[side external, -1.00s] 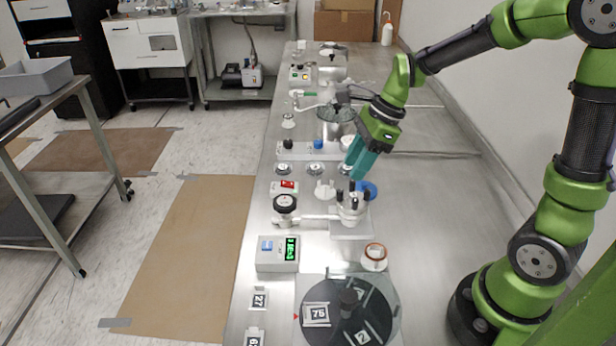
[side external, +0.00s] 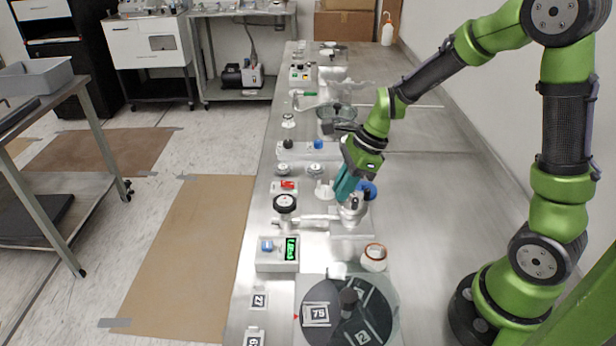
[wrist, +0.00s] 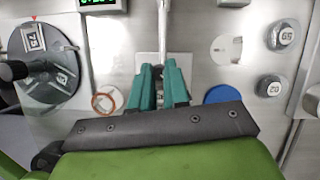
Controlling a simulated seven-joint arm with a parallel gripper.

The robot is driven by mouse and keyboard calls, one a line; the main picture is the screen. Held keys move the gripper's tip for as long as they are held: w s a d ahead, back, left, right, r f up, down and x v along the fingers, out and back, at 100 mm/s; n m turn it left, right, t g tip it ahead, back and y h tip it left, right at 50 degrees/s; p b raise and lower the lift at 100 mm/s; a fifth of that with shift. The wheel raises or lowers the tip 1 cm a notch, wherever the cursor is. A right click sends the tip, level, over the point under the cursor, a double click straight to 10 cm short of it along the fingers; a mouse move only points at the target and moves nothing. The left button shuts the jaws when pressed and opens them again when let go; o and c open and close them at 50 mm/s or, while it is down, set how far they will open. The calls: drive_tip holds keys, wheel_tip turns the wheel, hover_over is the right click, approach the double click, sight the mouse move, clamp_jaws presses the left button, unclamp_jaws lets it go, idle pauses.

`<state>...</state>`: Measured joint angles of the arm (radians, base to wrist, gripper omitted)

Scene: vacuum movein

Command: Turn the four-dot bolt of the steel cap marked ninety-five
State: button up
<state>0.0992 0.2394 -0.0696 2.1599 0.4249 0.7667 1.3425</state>
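A steel cap (side external: 352,214) with upright dark bolts sits on a pale block at the middle of the bench in the side view. Its marking and the dots on its bolts are too small or hidden to read. My gripper (side external: 345,192) points down at the cap's near bolts, with its teal fingers just over or around one of them. In the wrist view the two fingertips (wrist: 162,72) stand apart with a narrow gap, and a dark bit shows between them. Whether they touch a bolt is hidden. The fingers and the gripper body cover most of the cap there.
A round dark plate (side external: 349,312) with numbered tags lies at the near end. The bench to the right is bare.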

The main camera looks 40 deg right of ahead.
clamp_jaws()
drive_tip(key=shift+n, duration=0.3)
drive_tip(key=shift+w+n+g, duration=0.1)
drive_tip(key=shift+n+g, duration=0.3)
drive_tip(key=shift+n, duration=0.4)
drive_tip(key=shift+d+n+g+y, duration=0.1)
drive_tip(key=shift+n+g+y, duration=0.45)
drive_tip(key=shift+n, duration=1.45)
drive_tip(key=o, duration=0.7)
unclamp_jaws()
